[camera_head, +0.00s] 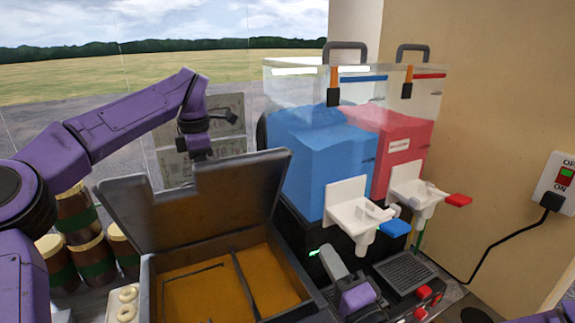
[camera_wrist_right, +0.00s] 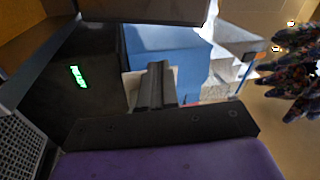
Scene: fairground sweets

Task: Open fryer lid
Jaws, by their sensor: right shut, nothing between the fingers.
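The fryer (camera_head: 149,283) stands at the lower left centre of the head view, with orange oil inside and a divider across it. Its dark lid (camera_head: 215,195) is up, leaning back and clear of the opening. My left gripper (camera_head: 200,150) is behind the lid's notched upper edge; its fingertips are partly hidden, so I cannot tell its opening or whether it touches the lid. My right gripper (camera_head: 332,258) is shut and empty, right of the fryer and in front of the slush machine. Its closed fingers (camera_wrist_right: 156,84) also show in the right wrist view.
A slush machine with blue (camera_head: 318,150) and red (camera_head: 402,150) tanks stands behind right, its white taps (camera_head: 355,212) projecting forward. Several brown jars (camera_head: 80,225) stand left. Small donuts (camera_head: 126,300) lie by the fryer. A wall switch (camera_head: 562,180) is at right.

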